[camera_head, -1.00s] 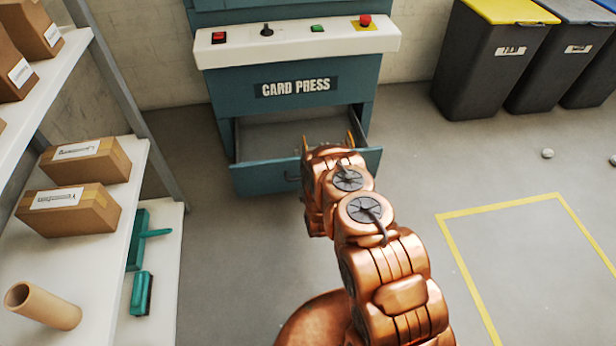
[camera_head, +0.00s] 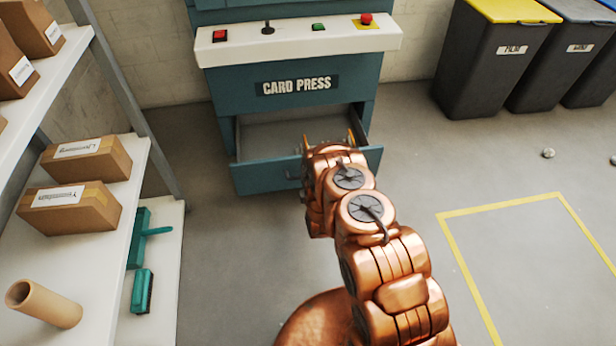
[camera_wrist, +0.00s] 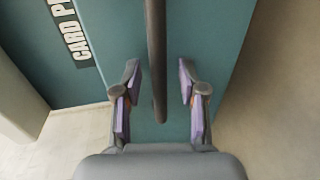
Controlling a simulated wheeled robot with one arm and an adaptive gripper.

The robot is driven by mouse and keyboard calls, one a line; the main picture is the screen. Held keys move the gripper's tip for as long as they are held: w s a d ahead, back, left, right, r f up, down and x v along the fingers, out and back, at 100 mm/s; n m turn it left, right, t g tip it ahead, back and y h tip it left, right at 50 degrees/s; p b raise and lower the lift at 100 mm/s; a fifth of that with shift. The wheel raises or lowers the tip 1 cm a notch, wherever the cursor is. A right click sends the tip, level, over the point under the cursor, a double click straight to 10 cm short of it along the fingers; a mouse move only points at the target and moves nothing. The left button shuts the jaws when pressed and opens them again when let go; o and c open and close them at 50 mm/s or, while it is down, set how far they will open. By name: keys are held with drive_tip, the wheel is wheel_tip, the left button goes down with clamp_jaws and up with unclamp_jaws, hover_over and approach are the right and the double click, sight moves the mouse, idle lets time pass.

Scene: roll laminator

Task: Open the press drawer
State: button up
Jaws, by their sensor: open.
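The card press (camera_head: 295,45) is a teal machine with a white control panel and a "CARD PRESS" label. Its drawer (camera_head: 262,178) stands pulled out below, with its inside visible from above. The drawer front (camera_wrist: 215,40) fills the middle of the wrist view. A dark bar handle (camera_wrist: 157,50) runs along it. My gripper (camera_wrist: 159,72) is open, with one finger on each side of the handle bar and visible gaps between.
A white shelf (camera_head: 85,225) with cardboard boxes, a tube and green tools stands at the left. Dark bins (camera_head: 485,60) stand at the back right. A yellow floor outline (camera_head: 470,270) lies at the right. The floor in front of the drawer's left part is clear.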

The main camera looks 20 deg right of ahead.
drive_tip(key=v, duration=1)
drive_tip(key=shift+s, duration=0.4)
drive_tip(key=shift+r, duration=0.1)
drive_tip(key=shift+r, duration=0.1)
drive_tip(key=w+a+r+m+g+y+p, duration=0.15)
drive_tip(key=r+p, duration=0.25)
drive_tip(key=r, duration=0.5)
drive_tip(key=w+a+r+m+g+p, duration=0.1)
drive_tip(key=w+r+m+g+p, duration=0.2)
drive_tip(key=r, duration=0.5)
drive_tip(key=w+a+r+m+g+p, duration=0.15)
drive_tip(key=r+p, duration=0.25)
drive_tip(key=r, duration=0.5)
drive_tip(key=s+a+r+m+g+p, duration=0.15)
drive_tip(key=s+r+p, duration=0.35)
drive_tip(key=r, duration=0.5)
drive_tip(key=s+r+m+g+p, duration=0.3)
drive_tip(key=s+r, duration=0.4)
drive_tip(key=r, duration=0.4)
drive_tip(key=s+r+m+g+p, duration=0.3)
drive_tip(key=s+r+p, duration=0.2)
drive_tip(key=s+r, duration=0.8)
drive_tip(key=s+r+m+g+p, duration=0.3)
drive_tip(key=s+r+p, duration=0.3)
drive_tip(key=s+r, duration=0.8)
drive_tip(key=s+d, duration=0.1)
drive_tip(key=s, duration=0.6)
drive_tip(key=shift+s+g+y, duration=0.15)
drive_tip(key=shift+g+y, duration=0.2)
